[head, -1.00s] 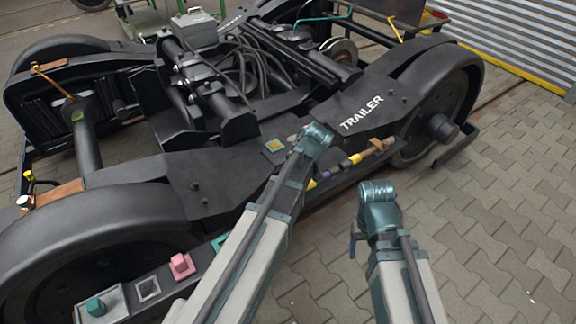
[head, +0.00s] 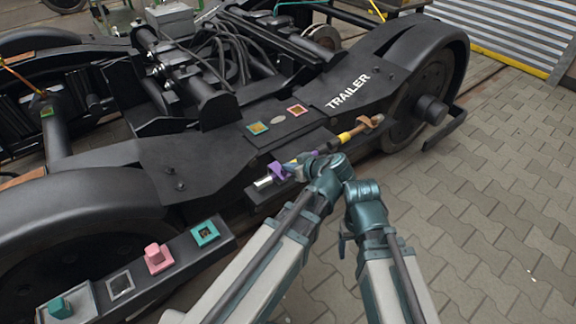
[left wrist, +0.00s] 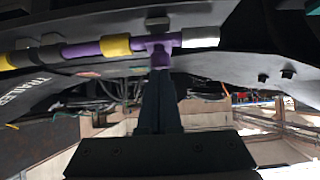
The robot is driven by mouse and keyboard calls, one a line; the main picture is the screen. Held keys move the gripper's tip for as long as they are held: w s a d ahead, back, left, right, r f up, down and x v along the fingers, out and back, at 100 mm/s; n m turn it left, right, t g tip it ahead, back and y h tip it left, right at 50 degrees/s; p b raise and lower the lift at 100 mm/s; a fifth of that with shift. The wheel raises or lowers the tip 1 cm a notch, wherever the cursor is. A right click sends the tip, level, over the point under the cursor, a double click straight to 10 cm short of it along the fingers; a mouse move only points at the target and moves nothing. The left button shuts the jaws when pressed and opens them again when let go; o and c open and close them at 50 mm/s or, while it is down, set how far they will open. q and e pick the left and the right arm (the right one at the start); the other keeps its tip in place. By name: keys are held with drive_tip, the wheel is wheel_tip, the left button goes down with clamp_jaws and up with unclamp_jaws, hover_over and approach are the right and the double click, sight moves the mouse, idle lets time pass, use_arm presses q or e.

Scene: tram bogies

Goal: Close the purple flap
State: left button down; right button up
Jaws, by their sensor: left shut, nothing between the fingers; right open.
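The purple flap (head: 277,170) shows as a small purple piece on the side rail of the bogie, beside a bright metal end. In the left wrist view, a purple piece (left wrist: 158,54) hangs from a bar with purple, yellow and white sections. My left gripper (head: 293,168) is shut and empty, with its tips at or very close to the purple piece; I cannot tell whether they touch. Its closed fingers (left wrist: 159,100) point at the purple piece in the wrist view. My right gripper (head: 343,241) is open and empty over the paving, its fingers largely hidden.
The black bogie frame (head: 215,155) and its wheel (head: 425,90) stand close beyond my arms. A yellow and orange-brown handle (head: 362,128) lies right of the flap. A black bar carries a pink block (head: 158,258) and a teal socket (head: 205,232). Paving (head: 500,200) at right is clear.

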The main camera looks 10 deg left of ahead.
use_arm(q)
drive_tip(key=shift+s+d+f, duration=0.15)
drive_tip(key=shift+s+f, duration=0.1)
drive_tip(key=shift+f, duration=0.15)
use_arm(e)
drive_tip(key=shift+s+d+f, duration=0.15)
drive_tip(key=shift+f, duration=0.2)
use_arm(q)
drive_tip(key=shift+w+a+b, duration=0.15)
drive_tip(key=shift+a+b, duration=0.05)
drive_tip(key=shift+b, duration=0.2)
use_arm(e)
drive_tip(key=shift+d+f, duration=0.1)
use_arm(q)
drive_tip(key=shift+w+a, duration=0.2)
drive_tip(key=shift+a, duration=0.2)
use_arm(e)
drive_tip(key=shift+s+f, duration=0.1)
drive_tip(key=shift+s, duration=0.05)
